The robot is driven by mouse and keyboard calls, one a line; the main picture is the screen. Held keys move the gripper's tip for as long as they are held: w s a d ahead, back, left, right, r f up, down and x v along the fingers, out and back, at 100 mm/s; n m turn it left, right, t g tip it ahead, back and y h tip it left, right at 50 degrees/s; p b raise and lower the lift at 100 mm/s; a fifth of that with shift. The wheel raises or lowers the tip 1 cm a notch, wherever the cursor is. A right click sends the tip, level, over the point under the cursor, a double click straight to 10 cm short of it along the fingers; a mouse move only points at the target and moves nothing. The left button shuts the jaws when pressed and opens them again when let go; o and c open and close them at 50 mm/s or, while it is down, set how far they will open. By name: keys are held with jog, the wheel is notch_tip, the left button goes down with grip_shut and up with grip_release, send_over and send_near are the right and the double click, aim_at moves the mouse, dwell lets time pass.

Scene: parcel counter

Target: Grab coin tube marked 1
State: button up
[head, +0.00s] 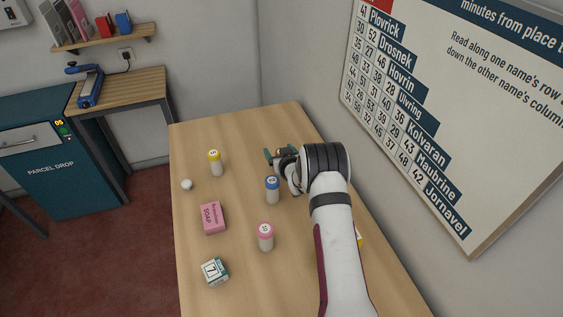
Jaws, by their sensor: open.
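Three pale tubes with coloured caps stand upright on the wooden table. The yellow-capped tube (216,167) is at the back left, the blue-capped tube (272,194) is nearer the middle, and the pink-capped tube (265,241) is closer to the front. Each cap has a small mark, too small to read surely, so I cannot tell which tube is marked 1. My gripper (272,154) is open, with nothing seen in it, beyond the blue-capped tube and right of the yellow-capped one. My arm hides part of the table's right side.
A pink soap box (212,217), a small white ball (187,184) and a green-and-white box (215,271) lie on the left half of the table (230,290). Something with yellow (359,237) shows partly behind my arm. A wall with a sign board (480,130) stands close on the right.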

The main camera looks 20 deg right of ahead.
grip_shut()
jog(key=shift+r, duration=0.15)
